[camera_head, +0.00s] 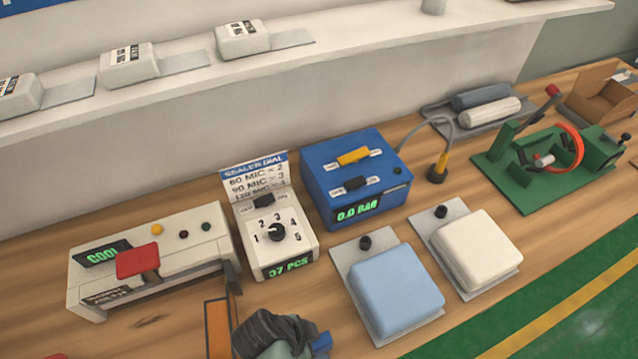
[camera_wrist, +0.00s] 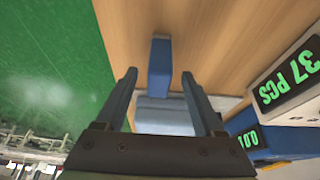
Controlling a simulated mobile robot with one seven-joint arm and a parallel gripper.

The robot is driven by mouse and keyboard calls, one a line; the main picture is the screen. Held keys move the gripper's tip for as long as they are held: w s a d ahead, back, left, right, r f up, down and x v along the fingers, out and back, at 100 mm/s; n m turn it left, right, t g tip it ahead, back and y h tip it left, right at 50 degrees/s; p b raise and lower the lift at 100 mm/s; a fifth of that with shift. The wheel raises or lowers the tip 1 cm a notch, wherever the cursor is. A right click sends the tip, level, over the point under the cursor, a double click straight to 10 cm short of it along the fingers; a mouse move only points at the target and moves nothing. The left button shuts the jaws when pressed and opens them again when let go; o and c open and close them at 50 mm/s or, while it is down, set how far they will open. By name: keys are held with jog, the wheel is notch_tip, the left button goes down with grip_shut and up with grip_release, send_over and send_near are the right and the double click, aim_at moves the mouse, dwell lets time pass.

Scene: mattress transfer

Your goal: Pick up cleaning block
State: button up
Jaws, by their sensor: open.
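A small blue block (camera_wrist: 159,68), which looks like the cleaning block, stands out from the wooden table in the wrist view. In the head view a blue piece (camera_head: 321,344) shows at the bottom edge beside my gripper, partly hidden. My gripper (camera_wrist: 159,77) is open, with one dark finger on each side of the block in the picture. A gap shows on both sides, and I see no contact. The jaws hold nothing. In the head view my gripper's dark body (camera_head: 270,333) is low in the picture, left of the light blue pad (camera_head: 396,288).
A white sealer with a red handle (camera_head: 138,260), a dial box (camera_head: 276,240) and a blue gauge box (camera_head: 352,180) stand behind. A white pad (camera_head: 478,250) and a green fixture (camera_head: 535,165) are to the right.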

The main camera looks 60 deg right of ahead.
jog(key=shift+s+d+f, duration=0.25)
jog(key=shift+s+f, duration=0.05)
jog(key=shift+f, duration=0.15)
jog(key=shift+p+x, duration=0.55)
jog(key=shift+x, duration=1.55)
jog(key=shift+w, duration=0.1)
grip_shut()
